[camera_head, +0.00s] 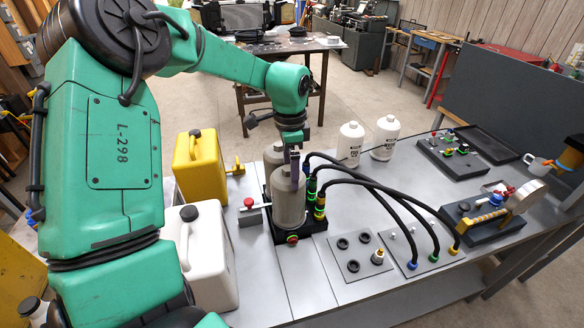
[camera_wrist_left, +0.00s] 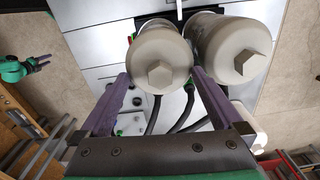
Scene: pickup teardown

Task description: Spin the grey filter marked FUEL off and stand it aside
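Two grey canister filters stand upright side by side on a black base on the table. The near one (camera_head: 288,208) also shows in the left wrist view (camera_wrist_left: 160,50), with a hexagonal top. The far one (camera_head: 272,158) is beside it in that view (camera_wrist_left: 232,45). The FUEL marking cannot be read on either. My left gripper (camera_head: 295,178) is at the near filter, its purple fingers (camera_wrist_left: 160,76) on either side of its upper part. Whether they press on it is unclear. A green arm end (camera_wrist_left: 42,63), apparently my right gripper, is small at the left edge of the wrist view.
Black hoses (camera_head: 365,185) arch from beside the filters to the table's right. Two white canisters (camera_head: 350,143) (camera_head: 385,138) stand behind. Yellow (camera_head: 200,170) and white (camera_head: 200,255) jugs stand left. A plate with round caps (camera_head: 357,258) lies in front. The table between hoses and black tray (camera_head: 450,155) is bare.

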